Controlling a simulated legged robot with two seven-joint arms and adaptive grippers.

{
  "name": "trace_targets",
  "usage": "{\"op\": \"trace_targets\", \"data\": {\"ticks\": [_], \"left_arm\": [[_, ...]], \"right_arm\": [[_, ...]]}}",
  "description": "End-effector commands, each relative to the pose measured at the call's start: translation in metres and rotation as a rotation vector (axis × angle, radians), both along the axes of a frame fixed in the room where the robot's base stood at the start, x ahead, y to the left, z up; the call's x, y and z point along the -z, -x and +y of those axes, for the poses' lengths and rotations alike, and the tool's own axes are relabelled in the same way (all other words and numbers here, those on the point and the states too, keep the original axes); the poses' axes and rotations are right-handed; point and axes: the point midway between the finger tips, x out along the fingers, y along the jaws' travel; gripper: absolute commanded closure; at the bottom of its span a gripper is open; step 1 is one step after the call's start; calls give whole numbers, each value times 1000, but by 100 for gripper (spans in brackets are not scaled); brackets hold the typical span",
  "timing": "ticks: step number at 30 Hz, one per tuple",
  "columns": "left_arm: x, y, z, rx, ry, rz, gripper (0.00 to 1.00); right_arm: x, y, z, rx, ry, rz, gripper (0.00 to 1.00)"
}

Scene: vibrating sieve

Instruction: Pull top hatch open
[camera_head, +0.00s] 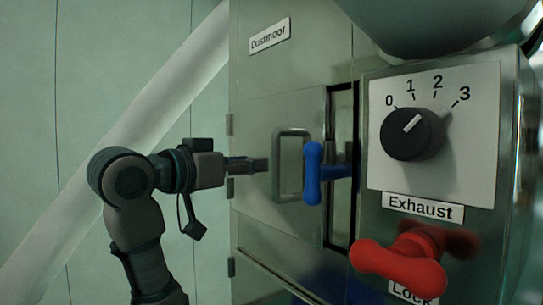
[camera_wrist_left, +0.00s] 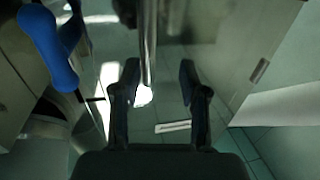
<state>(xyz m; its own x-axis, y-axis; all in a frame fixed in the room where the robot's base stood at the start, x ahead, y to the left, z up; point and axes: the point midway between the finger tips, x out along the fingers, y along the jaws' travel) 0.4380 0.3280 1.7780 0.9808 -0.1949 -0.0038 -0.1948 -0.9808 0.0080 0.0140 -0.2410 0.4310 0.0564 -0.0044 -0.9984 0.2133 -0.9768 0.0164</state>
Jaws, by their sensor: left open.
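The hatch (camera_head: 305,112) is a metal panel on the front of a steel cabinet, with an upright metal bar handle (camera_head: 279,165). A dark gap runs along the hatch's right edge. My left gripper (camera_head: 262,165) is just left of the handle, pointing at it. In the left wrist view my left gripper (camera_wrist_left: 158,80) is open, with its fingers apart. The handle's bar (camera_wrist_left: 148,40) shows between and ahead of the fingers there; I cannot tell whether they touch it. My right gripper is not in view.
A blue handle (camera_head: 313,175) sticks out close to the right of the metal handle; it also shows in the left wrist view (camera_wrist_left: 47,45). A control box with a black dial (camera_head: 411,134) and a red handle (camera_head: 400,268) stands at the right. The left wall side is clear.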

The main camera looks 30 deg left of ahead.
Motion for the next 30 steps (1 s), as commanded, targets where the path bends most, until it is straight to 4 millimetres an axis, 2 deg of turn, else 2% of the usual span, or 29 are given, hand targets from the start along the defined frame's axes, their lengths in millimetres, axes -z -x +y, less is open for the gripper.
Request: {"op": "trace_targets", "data": {"ticks": [1, 5, 9, 15, 22, 27, 30], "left_arm": [[-2, -12, -5, 1, -2, 4, 57], [-3, -35, -13, 1, -3, 0, 57], [-3, -53, -16, 1, -3, -1, 57], [-1, -64, -13, 0, -1, -1, 57], [0, -64, -11, 0, 1, -2, 57], [0, -65, -13, -1, 0, -2, 99], [0, -65, -12, -3, 1, -2, 100]], "right_arm": [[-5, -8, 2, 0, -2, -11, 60], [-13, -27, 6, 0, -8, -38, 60], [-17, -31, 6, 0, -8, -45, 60], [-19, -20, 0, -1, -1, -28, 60], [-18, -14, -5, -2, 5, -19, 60], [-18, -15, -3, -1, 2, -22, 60], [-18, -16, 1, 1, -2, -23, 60]]}}
